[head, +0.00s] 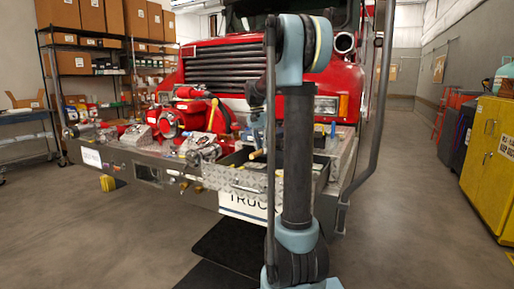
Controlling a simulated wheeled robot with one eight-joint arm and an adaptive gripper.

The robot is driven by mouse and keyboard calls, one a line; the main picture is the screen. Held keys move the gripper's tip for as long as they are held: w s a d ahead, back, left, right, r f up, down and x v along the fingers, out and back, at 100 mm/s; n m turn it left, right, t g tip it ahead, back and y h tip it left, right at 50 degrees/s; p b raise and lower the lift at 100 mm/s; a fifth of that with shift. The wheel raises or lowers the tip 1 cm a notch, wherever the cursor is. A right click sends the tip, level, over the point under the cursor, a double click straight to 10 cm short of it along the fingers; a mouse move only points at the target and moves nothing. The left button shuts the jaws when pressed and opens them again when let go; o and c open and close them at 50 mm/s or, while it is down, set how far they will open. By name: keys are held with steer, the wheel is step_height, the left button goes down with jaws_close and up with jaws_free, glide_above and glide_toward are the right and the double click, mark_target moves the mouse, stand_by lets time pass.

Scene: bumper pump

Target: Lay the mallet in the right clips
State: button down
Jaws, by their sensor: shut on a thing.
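I cannot make out the mallet for certain. A small tan, handle-like piece (256,154) shows at the open dark tray (236,159) in the bumper, just left of my arm, but it is too small to name. The right clips cannot be made out; the right part of the bumper (347,150) is partly behind my arm. A small blue upright piece (333,129) shows there.
A red truck (222,64) stands behind the diamond-plate bumper, which carries a red pump (172,122) and metal fittings. Shelves with boxes (75,62) stand at left. A yellow cabinet (487,145) stands at right. The floor is open on both sides; a dark mat (232,243) lies in front.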

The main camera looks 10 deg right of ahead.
steer(key=shift+w+f, duration=0.15)
steer(key=shift+f, duration=0.2)
steer(key=shift+w+a+f+x, duration=0.1)
steer(key=shift+w+a+x, duration=0.2)
steer(key=shift+x, duration=1.45)
steer(key=shift+w+a+f+x, duration=0.1)
steer(key=shift+w+a+x, duration=0.2)
steer(key=shift+x, duration=1.4)
steer(key=shift+w+a+f+x, duration=0.1)
steer(key=shift+w+a+x, duration=0.2)
steer(key=shift+x, duration=1.45)
steer(key=shift+s+a+f, duration=0.15)
steer(key=shift+s+f, duration=0.05)
steer(key=shift+f, duration=0.25)
steer(key=c, duration=1.4)
jaws_free()
steer(key=shift+o, duration=1.2)
